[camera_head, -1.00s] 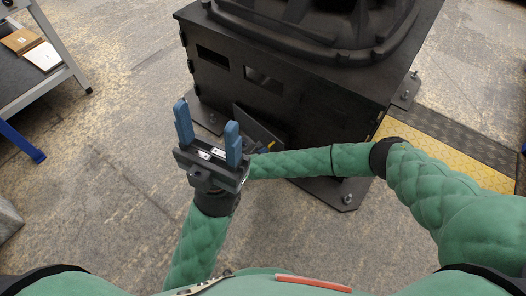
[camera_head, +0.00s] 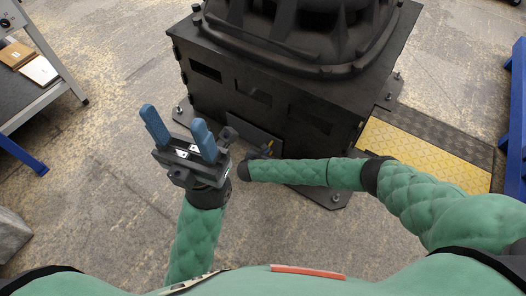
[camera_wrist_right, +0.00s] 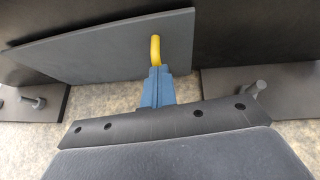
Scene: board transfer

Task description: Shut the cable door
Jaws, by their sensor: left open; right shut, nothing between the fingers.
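The cable door is a flat dark grey panel (camera_head: 252,134) low on the front of the black pedestal (camera_head: 215,95). It fills the upper middle of the right wrist view (camera_wrist_right: 95,48), with a yellow hooked handle (camera_wrist_right: 155,50). It looks set at an angle to the pedestal wall; I cannot tell how wide any gap is. My right gripper (camera_wrist_right: 156,80) is shut and empty, its blue fingertips right at the handle. In the head view its fingers are hard to make out. My left gripper (camera_head: 178,130) is open and empty, raised left of the door.
Bolted foot plates (camera_wrist_right: 255,90) stick out at the pedestal base. A black machine part (camera_head: 300,35) stands on top. A yellow and black ramp (camera_head: 425,150) lies to the right, with a blue frame (camera_head: 516,125) beyond. A cart (camera_head: 40,80) stands at the far left. Floor between is clear.

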